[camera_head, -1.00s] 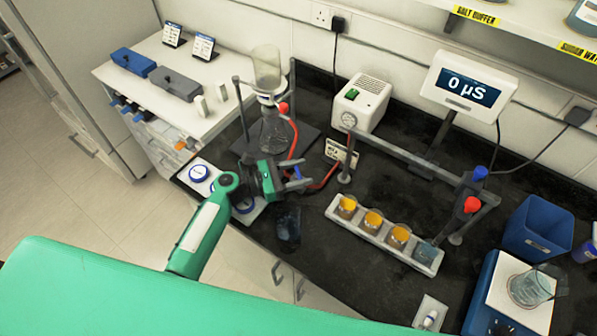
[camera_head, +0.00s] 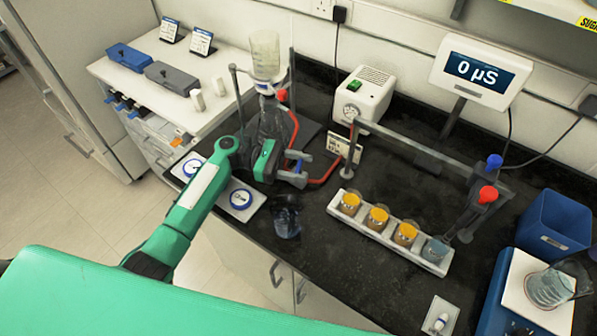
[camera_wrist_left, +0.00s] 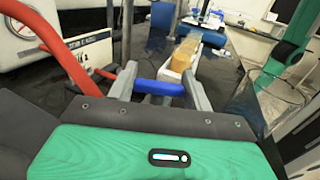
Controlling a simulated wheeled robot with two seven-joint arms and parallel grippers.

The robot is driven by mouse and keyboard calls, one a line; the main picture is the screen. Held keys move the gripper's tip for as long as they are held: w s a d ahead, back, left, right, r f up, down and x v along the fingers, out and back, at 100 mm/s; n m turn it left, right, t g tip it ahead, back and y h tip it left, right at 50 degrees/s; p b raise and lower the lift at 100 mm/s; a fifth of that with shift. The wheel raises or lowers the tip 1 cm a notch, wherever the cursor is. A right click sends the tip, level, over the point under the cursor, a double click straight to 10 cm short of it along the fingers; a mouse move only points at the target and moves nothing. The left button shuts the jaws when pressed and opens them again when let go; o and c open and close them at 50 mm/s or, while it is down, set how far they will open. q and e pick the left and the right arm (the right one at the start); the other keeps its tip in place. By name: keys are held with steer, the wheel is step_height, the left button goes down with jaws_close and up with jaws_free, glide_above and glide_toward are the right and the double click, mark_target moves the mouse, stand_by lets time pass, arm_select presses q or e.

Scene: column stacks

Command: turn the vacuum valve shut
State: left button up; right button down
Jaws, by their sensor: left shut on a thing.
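The vacuum valve's blue handle (camera_wrist_left: 160,88) lies crosswise between the two grey fingers of my left gripper (camera_wrist_left: 161,84) in the left wrist view. The fingers are shut on it. In the head view my left gripper (camera_head: 301,169) is beside the filter flask (camera_head: 274,122), low over the dark bench. The valve body is mostly hidden by my gripper. The red hose (camera_head: 326,179) runs from there towards the white vacuum pump (camera_head: 364,95). It also shows at the left of the wrist view (camera_wrist_left: 57,45). My right gripper is not in view.
A white rack (camera_head: 388,233) of several beakers and a grey rail (camera_head: 420,150) stand to the right. A glass beaker (camera_head: 287,221) is on the bench close in front of my gripper. Round blue-ringed dials (camera_head: 241,199) lie to its left.

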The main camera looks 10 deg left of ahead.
arm_select(q)
steer(key=shift+m+g+y+b, duration=0.7)
steer(key=shift+m+g+b, duration=0.95)
steer(key=shift+g, duration=1.45)
steer(key=shift+m+p, duration=0.3)
steer(key=shift+m, duration=0.15)
steer(key=o, duration=1)
